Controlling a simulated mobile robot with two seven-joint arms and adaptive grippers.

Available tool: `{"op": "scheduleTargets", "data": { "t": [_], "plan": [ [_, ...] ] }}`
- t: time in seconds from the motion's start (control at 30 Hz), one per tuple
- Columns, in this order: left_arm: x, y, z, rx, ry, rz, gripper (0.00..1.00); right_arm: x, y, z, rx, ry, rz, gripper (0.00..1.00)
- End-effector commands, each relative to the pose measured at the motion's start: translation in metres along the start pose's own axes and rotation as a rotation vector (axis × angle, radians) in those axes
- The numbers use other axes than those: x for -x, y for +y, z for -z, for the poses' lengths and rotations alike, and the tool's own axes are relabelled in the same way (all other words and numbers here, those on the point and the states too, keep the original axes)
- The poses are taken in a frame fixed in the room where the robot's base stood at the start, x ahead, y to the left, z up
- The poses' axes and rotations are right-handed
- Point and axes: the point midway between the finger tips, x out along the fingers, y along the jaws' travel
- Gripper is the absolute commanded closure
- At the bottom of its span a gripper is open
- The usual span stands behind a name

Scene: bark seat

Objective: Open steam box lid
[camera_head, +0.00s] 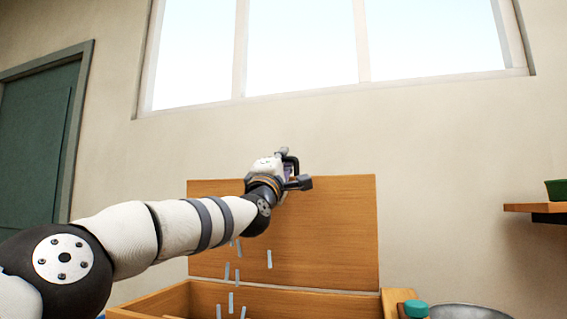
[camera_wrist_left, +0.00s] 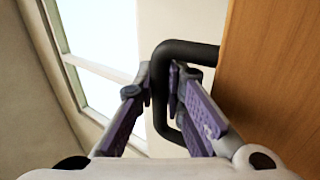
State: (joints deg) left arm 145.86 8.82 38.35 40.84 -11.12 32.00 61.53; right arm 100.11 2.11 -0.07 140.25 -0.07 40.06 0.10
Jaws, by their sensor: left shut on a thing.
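The steam box lid (camera_head: 335,230) is a flat wooden panel that stands raised, nearly upright, at the back of the wooden steam box (camera_head: 300,302). In the left wrist view the lid (camera_wrist_left: 275,75) fills the right side. A black handle (camera_wrist_left: 190,50) sticks out from it. My left gripper (camera_wrist_left: 160,85) is shut on the handle, with one finger inside its loop and one outside. In the head view my left gripper (camera_head: 287,170) is at the lid's upper edge, and the arm hides part of the lid. My right gripper is out of view.
Pale steam-like streaks (camera_head: 232,290) hang above the box opening. A metal bowl (camera_head: 468,312) and a teal-capped item (camera_head: 416,309) are right of the box. A wall shelf (camera_head: 535,208) with a green container (camera_head: 556,190) is at far right. A wall with a window stands behind.

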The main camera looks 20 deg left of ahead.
Motion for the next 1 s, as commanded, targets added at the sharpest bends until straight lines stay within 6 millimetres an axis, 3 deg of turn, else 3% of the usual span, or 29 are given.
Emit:
{"op": "scheduleTargets", "data": {
  "t": [0.57,0.6,0.63,1.0],
  "plan": [
    [0.0005,-0.0049,-0.0003,-0.001,-0.001,0.008,1.0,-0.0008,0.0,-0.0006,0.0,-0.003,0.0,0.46],
    [0.0006,-0.005,-0.0004,-0.001,-0.001,0.008,0.83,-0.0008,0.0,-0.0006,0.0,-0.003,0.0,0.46],
    [0.0006,-0.0051,-0.0004,-0.001,-0.001,0.008,0.8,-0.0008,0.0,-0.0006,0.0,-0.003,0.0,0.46],
    [0.0008,-0.0033,-0.0003,0.0,-0.001,0.006,0.8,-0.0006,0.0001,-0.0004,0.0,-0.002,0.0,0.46]
  ]
}}
